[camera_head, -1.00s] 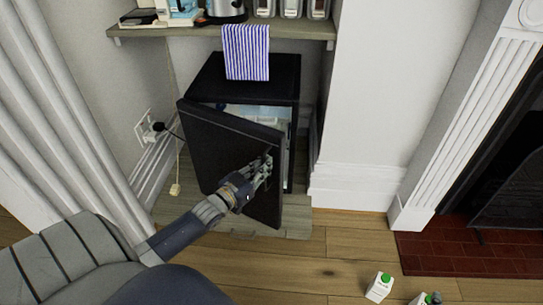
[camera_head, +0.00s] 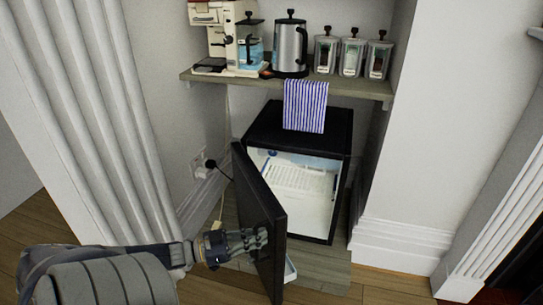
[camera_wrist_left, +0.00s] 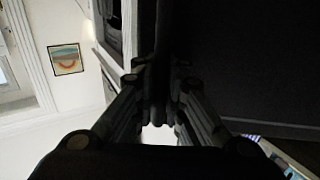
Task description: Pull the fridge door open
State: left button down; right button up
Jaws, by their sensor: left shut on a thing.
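The small black fridge (camera_head: 318,137) stands under the wooden shelf. Its black door (camera_head: 262,222) is swung wide open to the left, and the white interior (camera_head: 296,184) with a shelf shows. My left gripper (camera_head: 262,241) is at the outer face of the door near its free edge, shut on the door handle. The handle itself is mostly hidden by the fingers. In the left wrist view the fingers (camera_wrist_left: 160,95) close together against the dark door (camera_wrist_left: 240,65). My right gripper is not in view.
A wooden shelf (camera_head: 352,88) above holds a coffee machine (camera_head: 237,42), a kettle (camera_head: 290,48) and several canisters. A striped towel (camera_head: 305,106) hangs over its edge. A white wall and baseboard (camera_head: 400,240) are at the right, a ribbed white column (camera_head: 110,120) at the left.

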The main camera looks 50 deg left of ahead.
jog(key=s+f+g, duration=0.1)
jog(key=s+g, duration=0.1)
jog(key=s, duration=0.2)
pick_arm(q)
jog(key=s+a, duration=1.2)
jog(key=s, duration=0.1)
jog(key=shift+s+a+f, duration=0.15)
jog(key=shift+a+f, duration=0.05)
jog(key=shift+f, duration=0.05)
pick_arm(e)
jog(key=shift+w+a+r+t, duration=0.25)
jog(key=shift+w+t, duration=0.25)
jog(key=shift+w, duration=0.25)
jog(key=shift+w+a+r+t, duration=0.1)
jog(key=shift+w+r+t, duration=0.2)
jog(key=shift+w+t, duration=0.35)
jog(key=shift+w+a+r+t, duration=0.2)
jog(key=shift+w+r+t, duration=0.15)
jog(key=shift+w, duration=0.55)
pick_arm(q)
jog(key=c, duration=1.7)
grip_release()
jog(key=shift+s, duration=0.1)
jog(key=shift+o, duration=0.2)
jog(key=shift+a+r, duration=0.1)
jog(key=shift+r, duration=0.05)
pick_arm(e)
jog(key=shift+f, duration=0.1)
pick_arm(q)
jog(key=v, duration=1.2)
